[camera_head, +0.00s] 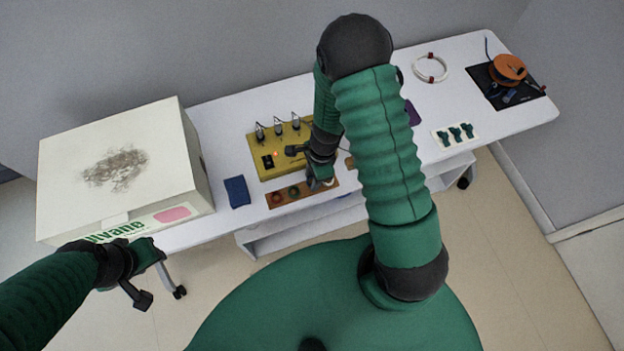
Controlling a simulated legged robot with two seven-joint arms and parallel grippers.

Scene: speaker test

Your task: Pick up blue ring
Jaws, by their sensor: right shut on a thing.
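A brown wooden board (302,194) lies at the front edge of the white table. A red ring (277,199) and a green ring (293,193) sit on its left part. My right gripper (320,182) points down at the right part of the board, beside the green ring. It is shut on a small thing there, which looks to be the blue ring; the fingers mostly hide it. I cannot tell whether it is clear of the board. My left gripper (150,275) is open and empty, in front of the large white box.
A yellow panel (264,168) with several plugs stands behind the board. A dark blue block (237,191) lies to its left. The large white box (120,165) fills the table's left end. A white cable coil (430,68) and an orange reel (508,68) lie at the right.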

